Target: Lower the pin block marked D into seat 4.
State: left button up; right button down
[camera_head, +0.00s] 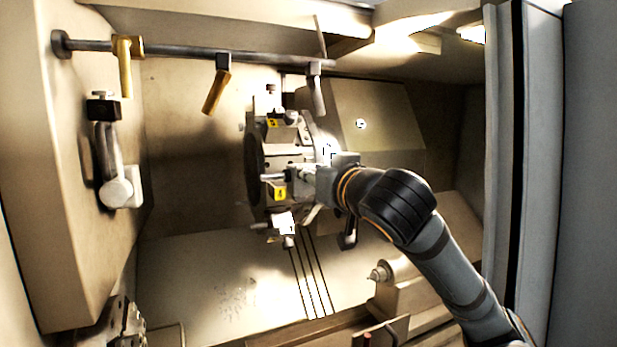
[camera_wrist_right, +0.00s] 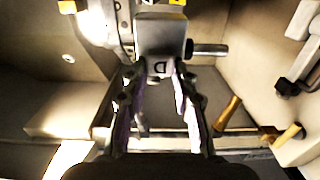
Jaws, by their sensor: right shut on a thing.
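My right gripper (camera_head: 312,182) is at the turret (camera_head: 254,172) in the middle of the head view. In the wrist view the right gripper (camera_wrist_right: 160,92) has its fingers on either side of a grey block (camera_wrist_right: 160,35) with a D on its near face. A metal pin sticks out to the right of this block. Seat 4's yellow tag (camera_head: 279,193) shows just left of and below the gripper in the head view. The gripper and arm partly hide the block and seat there, so I cannot tell whether they touch. My left gripper is out of view.
Another yellow tag (camera_head: 272,123) is higher on the turret, and a white marked block (camera_head: 284,222) is below. A rail (camera_head: 180,50) with hanging handles runs across the top. A grey bracket (camera_head: 118,180) is on the left wall. The grooved floor (camera_head: 220,280) has open room.

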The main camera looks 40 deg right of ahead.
aim_at(307, 166)
jog(key=shift+w+d+r+p, duration=0.15)
jog(key=shift+w+r+p, duration=0.25)
jog(key=shift+w+p, duration=0.4)
jog(key=shift+w+d, duration=0.1)
jog(key=shift+w, duration=0.2)
jog(key=shift+w+d+p, duration=0.1)
jog(key=shift+w+p, duration=0.35)
jog(key=shift+p, duration=0.3)
jog(key=shift+p+x, duration=0.95)
jog(key=shift+x, duration=0.15)
jog(key=shift+p+x, duration=2.15)
jog(key=shift+x, duration=0.4)
jog(key=shift+w, duration=0.3)
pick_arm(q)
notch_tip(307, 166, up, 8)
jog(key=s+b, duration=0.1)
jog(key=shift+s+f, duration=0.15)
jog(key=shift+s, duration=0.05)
pick_arm(e)
jog(key=shift+f, duration=1.05)
